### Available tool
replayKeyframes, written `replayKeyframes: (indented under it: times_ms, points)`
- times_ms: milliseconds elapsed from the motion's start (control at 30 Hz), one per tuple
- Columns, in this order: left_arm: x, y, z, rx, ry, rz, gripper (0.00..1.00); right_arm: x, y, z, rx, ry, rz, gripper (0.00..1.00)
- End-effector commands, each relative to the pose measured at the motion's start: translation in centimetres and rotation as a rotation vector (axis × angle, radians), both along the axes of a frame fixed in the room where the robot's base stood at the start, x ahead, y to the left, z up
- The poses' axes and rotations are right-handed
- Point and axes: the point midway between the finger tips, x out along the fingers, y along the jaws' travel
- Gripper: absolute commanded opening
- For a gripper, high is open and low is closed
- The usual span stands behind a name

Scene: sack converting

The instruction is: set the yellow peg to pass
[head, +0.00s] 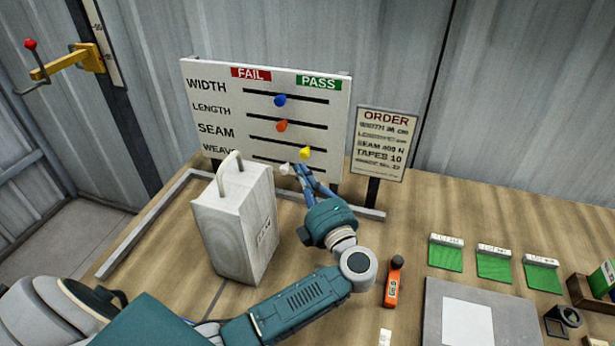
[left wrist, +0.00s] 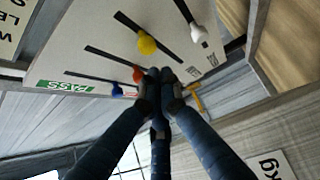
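The yellow peg (head: 305,152) sits on the SEAM slot of the white board (head: 225,110), right of the slot's middle, toward the PASS side. It also shows in the left wrist view (left wrist: 147,42). My left gripper (head: 300,172) is just below it, in front of the WEAVE row. In the left wrist view its fingertips (left wrist: 160,78) are drawn together with nothing seen between them. I see no clear contact with the yellow peg. The red FAIL label (head: 251,73) is at the board's upper left, the green PASS label (head: 318,82) at upper right. My right gripper is out of view.
The blue peg (head: 280,100), orange peg (head: 282,126) and white peg (head: 286,169) sit near mid-slot. A pale handled block (head: 230,225) stands left of my left arm. An order sign (head: 386,130) stands right of the board. An orange tool (head: 393,285) lies right of my arm.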

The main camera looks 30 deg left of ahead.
Motion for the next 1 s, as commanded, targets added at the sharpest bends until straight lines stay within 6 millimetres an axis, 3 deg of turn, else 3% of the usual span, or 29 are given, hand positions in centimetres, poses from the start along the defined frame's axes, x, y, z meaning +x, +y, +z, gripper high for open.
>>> replayKeyframes:
  times_ms: [200,433,767,1000]
  points:
    - [2.1,3.1,0.7,0.004,0.0,0.002,0.0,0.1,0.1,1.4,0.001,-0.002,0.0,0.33]
    - [3.1,4.3,0.6,0.0,0.0,0.0,0.0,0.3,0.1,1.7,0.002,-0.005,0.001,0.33]
    - [3.1,4.3,0.5,-0.002,-0.001,0.0,0.0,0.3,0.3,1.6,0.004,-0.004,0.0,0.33]
    - [3.7,1.7,0.3,-0.006,-0.001,0.001,0.0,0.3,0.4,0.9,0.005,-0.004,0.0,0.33]
